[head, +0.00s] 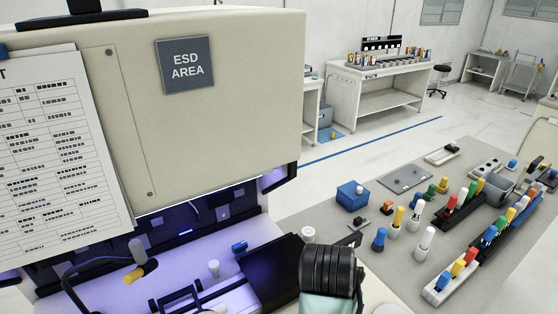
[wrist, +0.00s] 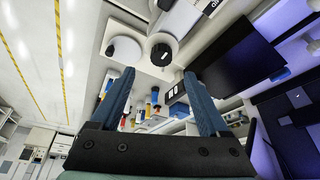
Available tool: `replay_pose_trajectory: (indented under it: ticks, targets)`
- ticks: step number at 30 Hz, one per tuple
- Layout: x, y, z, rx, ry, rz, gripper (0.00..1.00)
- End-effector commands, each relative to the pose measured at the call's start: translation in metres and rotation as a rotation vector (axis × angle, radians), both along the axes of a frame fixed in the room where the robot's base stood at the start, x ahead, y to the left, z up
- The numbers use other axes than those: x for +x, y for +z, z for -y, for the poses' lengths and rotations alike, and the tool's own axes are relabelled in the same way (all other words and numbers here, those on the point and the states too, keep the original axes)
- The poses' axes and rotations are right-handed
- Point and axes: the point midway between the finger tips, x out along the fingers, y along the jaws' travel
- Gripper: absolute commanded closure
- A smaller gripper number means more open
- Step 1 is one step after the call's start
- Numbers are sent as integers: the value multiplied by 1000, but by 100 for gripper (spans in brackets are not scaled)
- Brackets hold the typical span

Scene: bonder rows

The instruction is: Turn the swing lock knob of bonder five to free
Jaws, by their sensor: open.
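In the wrist view a round black knob (wrist: 163,53) with a small light mark on its face sits on a pale panel, just beyond and between my fingertips. Whether it is the swing lock knob, and what setting it points to, I cannot tell. My gripper (wrist: 158,74) is open, its two blue fingers apart with nothing held between them. The bonder (head: 215,110) fills the left of the head view, a beige housing with a purple-lit work area below. No number five is readable on it. My arm's end hides part of the machine's front in the head view.
A white disc (wrist: 124,50) sits left of the black knob. A dark flat block (head: 272,268) lies by the lit area. The grey bench at right holds a blue box (head: 352,195) and several coloured bottles and bins. A paper sheet (head: 55,150) hangs on the housing.

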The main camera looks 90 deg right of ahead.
Motion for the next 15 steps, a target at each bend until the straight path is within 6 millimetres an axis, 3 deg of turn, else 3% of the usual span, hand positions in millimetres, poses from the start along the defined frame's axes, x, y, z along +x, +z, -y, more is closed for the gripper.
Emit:
replay_pose_trajectory:
  ticks: [1, 6, 15]
  targets:
    - [-2, -18, 4, 2, -1, 1, 21]
    - [-8, -49, 16, 0, -1, 2, 21]
    - [-14, -76, 27, -2, 1, 2, 21]
